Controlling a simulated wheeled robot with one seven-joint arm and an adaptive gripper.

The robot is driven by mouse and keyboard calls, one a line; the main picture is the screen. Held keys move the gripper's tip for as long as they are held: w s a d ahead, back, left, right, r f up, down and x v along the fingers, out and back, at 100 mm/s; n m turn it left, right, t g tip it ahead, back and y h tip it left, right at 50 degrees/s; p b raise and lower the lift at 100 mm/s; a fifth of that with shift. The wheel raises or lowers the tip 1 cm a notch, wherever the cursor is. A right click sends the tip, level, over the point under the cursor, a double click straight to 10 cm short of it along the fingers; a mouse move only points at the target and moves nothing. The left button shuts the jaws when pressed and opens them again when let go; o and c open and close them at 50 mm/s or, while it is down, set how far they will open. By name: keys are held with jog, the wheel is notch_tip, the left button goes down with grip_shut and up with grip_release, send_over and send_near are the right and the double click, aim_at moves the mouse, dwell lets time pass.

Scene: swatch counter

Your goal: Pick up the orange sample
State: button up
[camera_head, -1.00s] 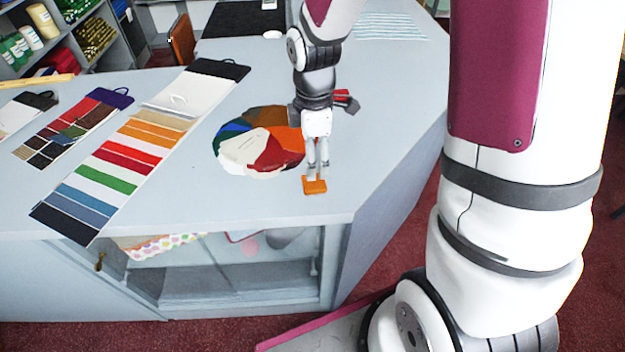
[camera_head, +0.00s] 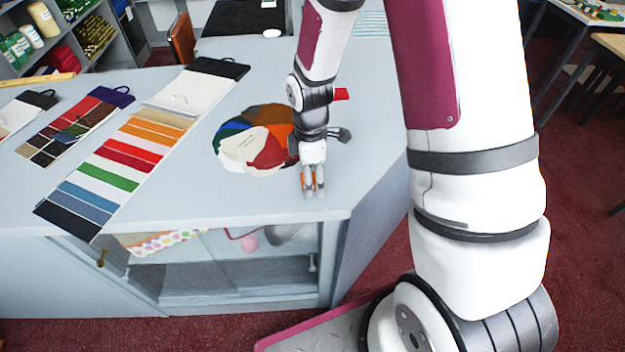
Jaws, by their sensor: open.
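The orange sample (camera_head: 313,182) is a small block on the grey counter, near its front right corner. Only slivers of orange show, because my gripper covers most of it. My gripper (camera_head: 314,192) points down with its fingers low at the sample, one toward each side. The fingers are open. I cannot tell whether either finger touches the sample.
A round fan of coloured swatches (camera_head: 240,152) lies just left of my gripper. A red item (camera_head: 341,94) is partly hidden behind my arm. Long swatch cards (camera_head: 125,178) lie on the left. The counter (camera_head: 210,200) in front is clear.

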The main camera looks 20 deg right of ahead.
jog(key=c, duration=0.9)
jog(key=shift+r, duration=0.1)
